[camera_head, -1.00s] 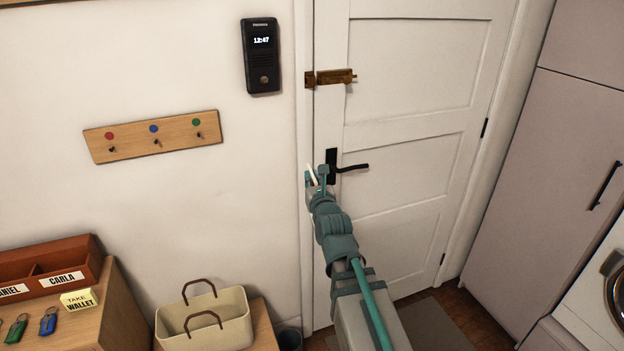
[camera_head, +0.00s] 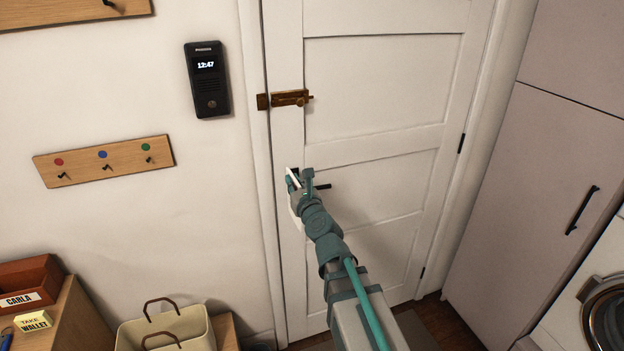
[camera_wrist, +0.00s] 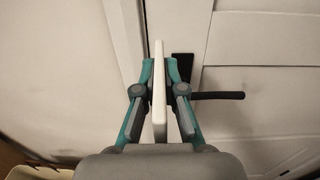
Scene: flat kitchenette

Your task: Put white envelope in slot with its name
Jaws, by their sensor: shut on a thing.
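My gripper (camera_head: 300,180) is shut on a thin white envelope (camera_wrist: 159,100), seen edge-on between the two fingers in the wrist view. A small white part of it shows at the fingertips in the head view. The gripper is in front of the white door, near its black handle. The wooden letter holder (camera_head: 38,271) is at the lower left in the head view, on a cabinet. Its visible slot carries the label CARLA (camera_head: 20,300). The rest of the holder is cut off by the frame. The name on the envelope cannot be read.
The black door handle (camera_wrist: 218,95) is close to the right finger in the wrist view. A yellow TAKE WALLET note (camera_head: 34,321) lies by the holder. A cream basket (camera_head: 166,330) stands right of the cabinet. A key rack (camera_head: 104,161) hangs on the wall.

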